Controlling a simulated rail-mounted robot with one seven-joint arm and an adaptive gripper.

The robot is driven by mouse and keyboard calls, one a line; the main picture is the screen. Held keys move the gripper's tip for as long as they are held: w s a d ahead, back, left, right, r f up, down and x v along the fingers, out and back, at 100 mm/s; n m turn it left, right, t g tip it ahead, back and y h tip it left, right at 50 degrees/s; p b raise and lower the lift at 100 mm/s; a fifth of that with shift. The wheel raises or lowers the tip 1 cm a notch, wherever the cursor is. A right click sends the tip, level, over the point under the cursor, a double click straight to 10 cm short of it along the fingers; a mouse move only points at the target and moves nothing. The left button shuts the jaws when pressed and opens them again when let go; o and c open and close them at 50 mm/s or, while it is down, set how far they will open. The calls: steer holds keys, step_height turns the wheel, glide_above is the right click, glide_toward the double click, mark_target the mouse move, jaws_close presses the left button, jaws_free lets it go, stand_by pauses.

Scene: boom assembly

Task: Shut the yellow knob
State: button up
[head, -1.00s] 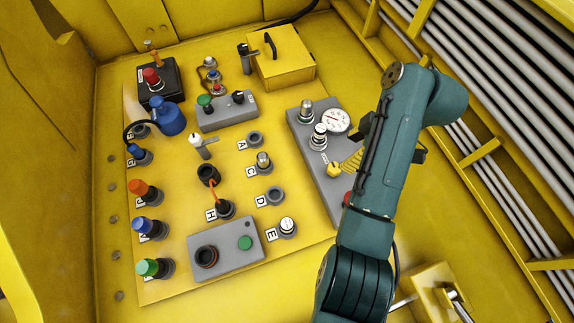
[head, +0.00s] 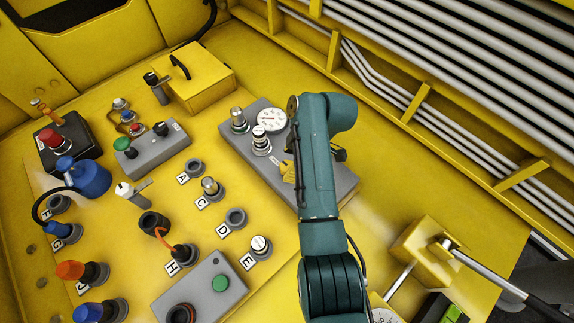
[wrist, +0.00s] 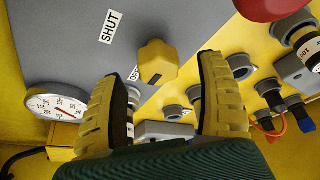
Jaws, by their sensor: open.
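The yellow knob (wrist: 157,62) shows in the wrist view as a faceted cap on a grey panel (wrist: 60,45). A SHUT label (wrist: 108,26) is up and left of it, and a second label, partly hidden, is at its lower left. My gripper (wrist: 162,74) is open, with one ribbed yellow finger on each side of the knob in the picture. Clear gaps show on both sides, and I cannot tell how far ahead the knob is. In the head view my arm (head: 318,180) hides most of the gripper and the knob area.
A white dial gauge (head: 271,120) and two capped fittings (head: 240,120) stand on the same grey box. A red rounded part (wrist: 268,7) is at the wrist view's upper right. Several connectors and a yellow box (head: 200,82) are on the yellow board to the left.

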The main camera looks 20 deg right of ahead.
steer(key=shift+x, duration=1.05)
steer(key=c, duration=1.2)
